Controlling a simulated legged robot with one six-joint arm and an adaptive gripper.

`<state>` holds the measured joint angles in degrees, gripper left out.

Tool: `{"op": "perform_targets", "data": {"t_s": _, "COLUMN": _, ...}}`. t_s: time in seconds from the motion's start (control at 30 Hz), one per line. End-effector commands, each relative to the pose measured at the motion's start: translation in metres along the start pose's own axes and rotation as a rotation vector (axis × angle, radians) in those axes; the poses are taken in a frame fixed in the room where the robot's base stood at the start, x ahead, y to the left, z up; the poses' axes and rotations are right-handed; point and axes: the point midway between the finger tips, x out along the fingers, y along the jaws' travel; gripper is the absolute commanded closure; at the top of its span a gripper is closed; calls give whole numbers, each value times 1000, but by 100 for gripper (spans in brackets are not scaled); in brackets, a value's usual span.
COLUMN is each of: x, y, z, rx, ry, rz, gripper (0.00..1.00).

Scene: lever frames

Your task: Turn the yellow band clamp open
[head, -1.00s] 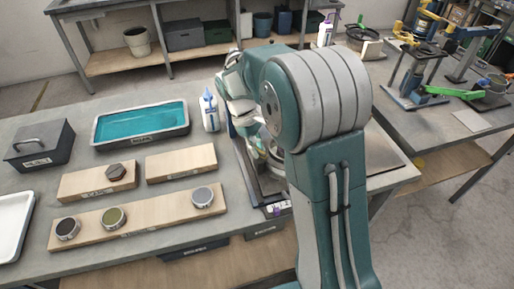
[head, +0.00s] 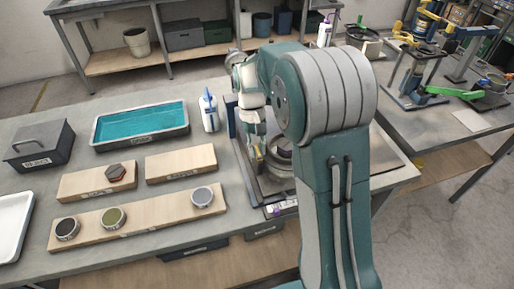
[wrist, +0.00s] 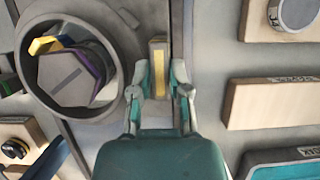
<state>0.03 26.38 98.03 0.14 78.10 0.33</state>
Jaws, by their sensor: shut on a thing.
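In the wrist view, the yellow band clamp (wrist: 158,72) is an upright tan bar with a yellow stripe down its face. My gripper (wrist: 159,80) has one finger on each side of it and is shut on it. The clamp stands beside a round grey ring (wrist: 25,80), which holds a dark hexagonal piece (wrist: 70,80).
Left of the fixture are wooden boards (head: 180,163) with round and hexagonal pieces, a teal-filled tray (head: 140,125), a white bottle (head: 208,110) and a grey lidded box (head: 38,147). A second table (head: 440,125) with tools stands at right.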

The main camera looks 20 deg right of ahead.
Motion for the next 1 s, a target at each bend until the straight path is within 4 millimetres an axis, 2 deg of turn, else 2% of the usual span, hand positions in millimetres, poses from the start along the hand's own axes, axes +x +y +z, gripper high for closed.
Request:
{"op": "perform_targets", "data": {"t_s": 0.43, "x": 2, "y": 0, "z": 0, "rx": 8, "ry": -2, "rz": -5, "gripper": 100}}
{"op": "perform_targets", "data": {"t_s": 0.47, "x": 2, "y": 0, "z": 0, "rx": 8, "ry": -2, "rz": -4, "gripper": 64}}
{"op": "perform_targets", "data": {"t_s": 0.5, "x": 2, "y": 0, "z": 0, "rx": 8, "ry": -2, "rz": -4, "gripper": 46}}
{"op": "perform_targets", "data": {"t_s": 0.53, "x": 2, "y": 0, "z": 0, "rx": 8, "ry": -2, "rz": -4, "gripper": 43}}
{"op": "perform_targets", "data": {"t_s": 1.0, "x": 0, "y": 0, "z": 0, "rx": 7, "ry": 0, "rz": -3, "gripper": 43}}
